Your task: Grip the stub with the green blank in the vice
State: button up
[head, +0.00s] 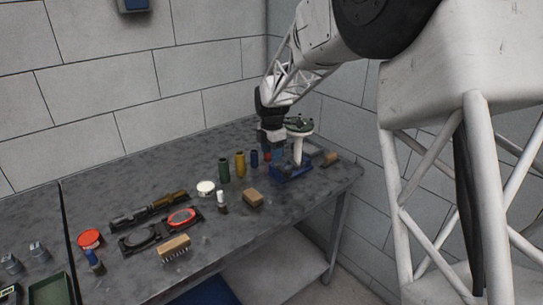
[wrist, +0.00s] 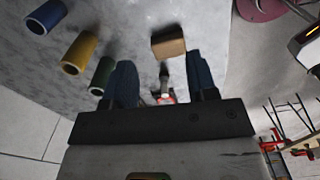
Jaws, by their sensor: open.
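In the head view the blue vice (head: 290,174) stands near the right end of the bench. I cannot make out the stub or green blank in the wrist view.
Walls stand behind.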

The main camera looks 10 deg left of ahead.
jog(key=shift+d, duration=0.25)
jog(key=c, duration=0.6)
jog(key=d+m, duration=0.2)
jog(key=w+d+m+y, duration=0.1)
jog(key=d+m, duration=0.1)
jog(key=d+m+y, duration=0.1)
jog(key=d+m, duration=0.1)
jog(key=shift+w+d+g, duration=0.25)
jog(key=shift+w+g, duration=0.15)
grip_shut()
jog(key=w+d+r+m+y, duration=0.1)
jog(key=d+m+y, duration=0.1)
jog(key=d+m, duration=0.3)
jog(key=w+d+m+t+y, duration=0.1)
jog(key=w+d+m+y, duration=0.1)
jog(key=d+m, duration=0.3)
jog(key=shift+d+r+m+y, duration=0.4)
jog(key=shift+w, duration=0.1)
